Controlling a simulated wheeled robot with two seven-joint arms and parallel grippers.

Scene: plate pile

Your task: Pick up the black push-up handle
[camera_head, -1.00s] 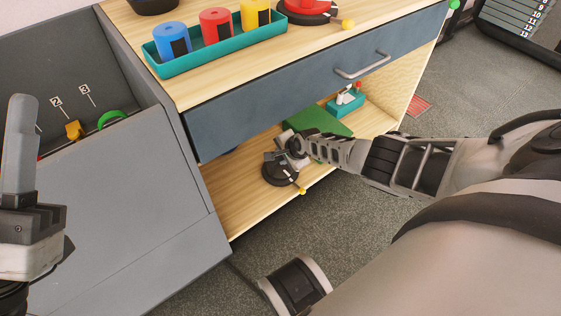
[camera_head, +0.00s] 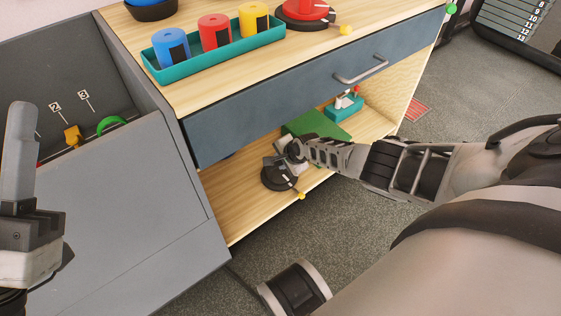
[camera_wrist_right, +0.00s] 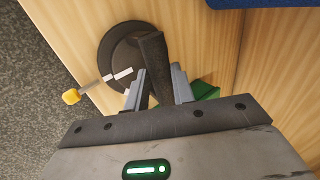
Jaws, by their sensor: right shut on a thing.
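The black push-up handle (camera_wrist_right: 151,55) has a dark bar above a round black base (camera_wrist_right: 112,45). The base also shows in the head view (camera_head: 273,180), on the lower wooden shelf. My right gripper (camera_wrist_right: 158,80) reaches into the shelf and is shut on the bar, with one finger on each side. It shows in the head view (camera_head: 279,157), where the fingers partly hide the bar. The base appears to rest on the shelf; I cannot tell a small lift. My left gripper (camera_head: 20,150) stands at the left edge, away from the handle; its jaw opening is unclear.
A rod with a yellow knob (camera_head: 302,196) sticks out beside the base. A green block (camera_head: 318,125) and a teal tray (camera_head: 346,106) lie farther back on the shelf (camera_head: 230,195). The blue-grey drawer (camera_head: 300,95) is close above. A grey bin (camera_head: 110,215) stands left.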

